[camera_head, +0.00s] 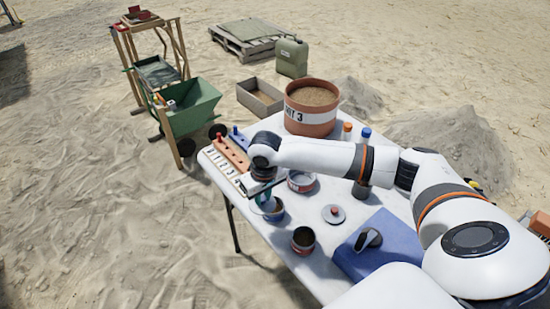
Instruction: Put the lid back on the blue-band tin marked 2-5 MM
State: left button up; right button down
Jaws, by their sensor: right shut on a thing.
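The blue-band tin (275,211) stands open on the white table near its left edge. Its marking is too small to read. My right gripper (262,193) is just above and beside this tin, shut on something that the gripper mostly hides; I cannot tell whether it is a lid. A grey lid with a red knob (333,213) lies on the table right of the blue-band tin. My left gripper is out of view.
A red-band tin (303,241) and another tin (301,182) stand nearby. A blue case (375,248) is at the right. A numbered rack (226,164) lies along the left edge, and a big sand-filled bucket (311,108) is at the back.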

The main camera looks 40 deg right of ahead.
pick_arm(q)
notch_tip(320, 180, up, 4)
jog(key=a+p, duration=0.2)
pick_arm(e)
jog(key=w+d, duration=0.2)
jog(key=d, duration=0.3)
pick_arm(q)
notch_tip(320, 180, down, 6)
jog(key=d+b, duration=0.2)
jog(key=b, duration=0.3)
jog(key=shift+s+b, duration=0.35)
pick_arm(e)
notch_tip(320, 180, down, 6)
jog(key=shift+w, duration=0.3)
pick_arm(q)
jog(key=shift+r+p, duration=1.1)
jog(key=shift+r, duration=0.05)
pick_arm(e)
jog(key=shift+s+d, duration=0.1)
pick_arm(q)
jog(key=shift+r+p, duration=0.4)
pick_arm(e)
jog(key=shift+f, duration=0.2)
dwell(0.4)
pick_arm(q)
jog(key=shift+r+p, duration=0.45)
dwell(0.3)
